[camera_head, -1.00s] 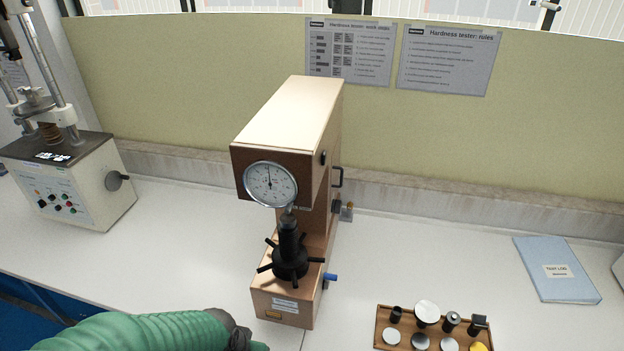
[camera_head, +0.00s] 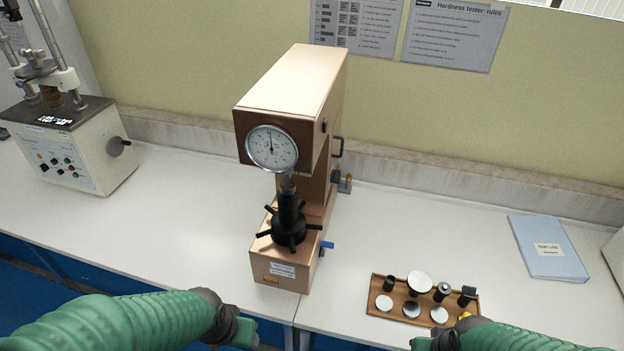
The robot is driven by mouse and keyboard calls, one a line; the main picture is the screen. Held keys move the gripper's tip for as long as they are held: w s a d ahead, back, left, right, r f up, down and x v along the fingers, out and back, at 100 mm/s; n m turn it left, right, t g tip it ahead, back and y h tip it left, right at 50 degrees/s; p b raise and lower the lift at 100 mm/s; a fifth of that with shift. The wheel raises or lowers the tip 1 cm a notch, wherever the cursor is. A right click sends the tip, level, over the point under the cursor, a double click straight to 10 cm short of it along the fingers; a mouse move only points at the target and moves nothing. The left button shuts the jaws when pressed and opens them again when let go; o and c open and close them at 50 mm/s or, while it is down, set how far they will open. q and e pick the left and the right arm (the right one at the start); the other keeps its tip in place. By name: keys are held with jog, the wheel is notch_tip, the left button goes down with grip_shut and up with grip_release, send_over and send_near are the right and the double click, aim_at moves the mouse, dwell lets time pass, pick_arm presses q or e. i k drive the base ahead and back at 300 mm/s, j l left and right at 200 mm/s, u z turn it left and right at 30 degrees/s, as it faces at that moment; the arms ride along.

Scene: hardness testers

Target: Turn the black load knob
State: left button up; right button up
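The tan hardness tester (camera_head: 290,100) stands on the bench in the middle, with a round white dial (camera_head: 271,148) on its front. I cannot tell for certain which is the load knob. A black spoked handwheel (camera_head: 289,229) sits on the base below the dial. My two green arms show at the bottom edge, left and right.
A wooden tray (camera_head: 372,298) with several test pieces lies right of the tester, partly behind my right arm. A blue lever (camera_head: 327,245) sticks out from the tester's base. A blue log folder (camera_head: 548,262) lies far right. Another machine (camera_head: 80,155) stands left. Bench between is clear.

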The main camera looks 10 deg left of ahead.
aim_at(334, 177)
jog(key=k+l+u, duration=0.25)
jog(key=l, duration=0.15)
jog(key=i+u, duration=0.35)
jog(key=i, duration=0.25)
jog(key=i+l+u, duration=0.4)
jog(key=i, duration=0.15)
jog(key=j, duration=0.1)
